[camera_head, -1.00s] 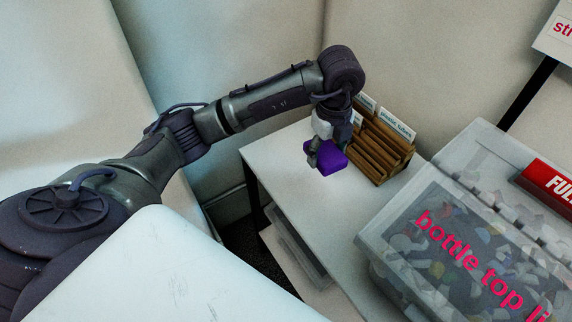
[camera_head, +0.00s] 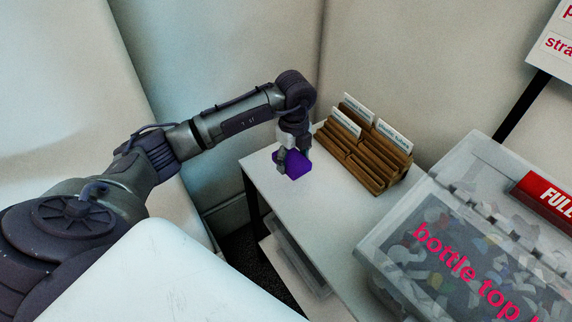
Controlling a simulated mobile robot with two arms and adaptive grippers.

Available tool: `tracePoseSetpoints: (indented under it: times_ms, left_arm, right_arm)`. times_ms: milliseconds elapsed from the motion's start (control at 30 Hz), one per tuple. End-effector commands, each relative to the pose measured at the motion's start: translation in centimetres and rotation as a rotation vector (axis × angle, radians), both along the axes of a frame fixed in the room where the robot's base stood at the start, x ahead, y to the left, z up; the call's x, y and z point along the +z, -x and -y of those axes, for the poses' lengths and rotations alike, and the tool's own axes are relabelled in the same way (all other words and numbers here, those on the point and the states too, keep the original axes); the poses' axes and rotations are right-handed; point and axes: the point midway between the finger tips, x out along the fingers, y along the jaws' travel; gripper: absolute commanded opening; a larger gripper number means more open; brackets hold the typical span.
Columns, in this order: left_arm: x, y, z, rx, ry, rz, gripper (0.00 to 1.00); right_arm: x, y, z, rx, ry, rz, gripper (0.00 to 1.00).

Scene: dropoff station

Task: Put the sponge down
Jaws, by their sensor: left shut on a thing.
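The sponge (camera_head: 298,165) is a purple block in the middle of the camera_head view. My left gripper (camera_head: 288,163) points down and is shut on it. The sponge is at or just above the left part of the white table top (camera_head: 330,212); I cannot tell whether it touches the surface. The gripper's fingers hide part of the sponge's left side. My right gripper is not in view.
A wooden rack (camera_head: 365,160) with several labelled cards stands at the back of the table, right of the sponge. Table surface in front of the rack is bare.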

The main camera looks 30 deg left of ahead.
Motion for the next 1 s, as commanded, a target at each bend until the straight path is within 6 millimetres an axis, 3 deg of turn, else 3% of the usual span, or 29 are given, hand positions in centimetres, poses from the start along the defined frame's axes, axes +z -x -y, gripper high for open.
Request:
tracePoseSetpoints:
  times_ms: [200, 500, 900, 933, 1000]
  left_arm:
    - [-1.4, -0.3, -2.3, -0.001, 0.001, 0.000, 0.39]
    - [-4.7, -0.3, -2.3, -0.001, 0.001, -0.001, 0.39]
    - [-5.5, -0.4, -2.4, -0.002, 0.000, 0.000, 0.39]
    - [-5.5, -0.4, -2.3, -0.002, 0.000, 0.001, 0.68]
    - [-5.4, -0.4, -2.3, -0.002, 0.000, 0.001, 0.80]
  right_arm:
    - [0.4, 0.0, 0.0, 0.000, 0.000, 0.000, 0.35]
    - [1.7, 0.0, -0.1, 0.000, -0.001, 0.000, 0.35]
    - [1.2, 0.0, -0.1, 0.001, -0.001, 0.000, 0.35]
    - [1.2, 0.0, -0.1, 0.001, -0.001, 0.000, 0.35]
    - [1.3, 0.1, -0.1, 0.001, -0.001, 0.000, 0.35]
